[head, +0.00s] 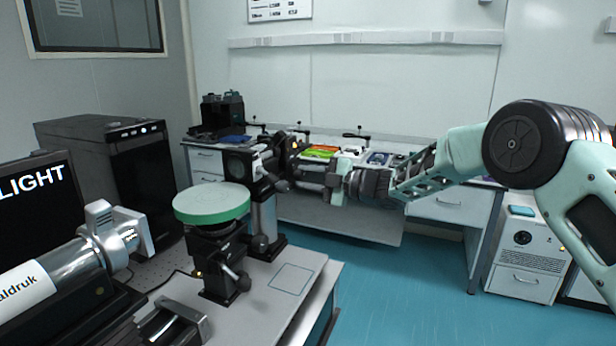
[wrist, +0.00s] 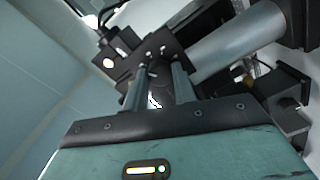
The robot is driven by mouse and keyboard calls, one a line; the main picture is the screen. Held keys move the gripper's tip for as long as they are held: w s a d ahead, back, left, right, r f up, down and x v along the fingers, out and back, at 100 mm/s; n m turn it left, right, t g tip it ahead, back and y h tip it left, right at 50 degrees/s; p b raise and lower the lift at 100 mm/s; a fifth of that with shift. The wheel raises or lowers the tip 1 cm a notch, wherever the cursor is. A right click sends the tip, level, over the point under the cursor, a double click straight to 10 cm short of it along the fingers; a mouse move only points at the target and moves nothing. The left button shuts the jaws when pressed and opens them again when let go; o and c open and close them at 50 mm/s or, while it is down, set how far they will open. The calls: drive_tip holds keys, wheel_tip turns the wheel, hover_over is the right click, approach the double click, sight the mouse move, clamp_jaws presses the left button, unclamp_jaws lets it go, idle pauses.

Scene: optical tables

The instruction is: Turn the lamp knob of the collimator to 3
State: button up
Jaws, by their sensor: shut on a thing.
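The collimator (head: 262,165) stands behind the green round table in the head view, a dark housing on a post. In the wrist view its dark housing (wrist: 112,62) fills the upper middle, with a grey tube (wrist: 238,45) running to the upper right. My gripper (head: 298,172) reaches it from the right. In the wrist view my gripper (wrist: 160,72) has its two fingers shut on the dark lamp knob (wrist: 155,84). White marks show between the fingers, but I cannot read a number or the knob's setting. In the head view the knob is too small to tell apart.
A green-topped round stage (head: 212,202) stands in front of the collimator. A silver tube instrument (head: 85,258) lies at the left, near a black computer case (head: 118,165). A back bench holds coloured trays (head: 320,152). Blue floor (head: 400,275) is free at the right.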

drive_tip(key=m+p, duration=0.1)
drive_tip(key=m, duration=0.2)
drive_tip(key=shift+d+m, duration=0.1)
drive_tip(key=shift+m, duration=0.3)
drive_tip(key=m+p, duration=0.1)
drive_tip(key=m, duration=0.2)
drive_tip(key=shift+m+p, duration=0.3)
drive_tip(key=shift+p, duration=0.05)
drive_tip(key=m+p, duration=0.1)
drive_tip(key=m, duration=0.2)
drive_tip(key=shift+m+p, duration=0.35)
drive_tip(key=shift+m, duration=0.05)
drive_tip(key=shift+f+m+p, duration=0.15)
drive_tip(key=shift+m+p, duration=0.65)
drive_tip(key=shift+m, duration=1.2)
drive_tip(key=o, duration=1)
drive_tip(key=b+v, duration=0.4)
drive_tip(key=v, duration=1.3)
drive_tip(key=shift+d+b, duration=0.2)
drive_tip(key=shift+b, duration=0.1)
drive_tip(key=shift+s, duration=0.1)
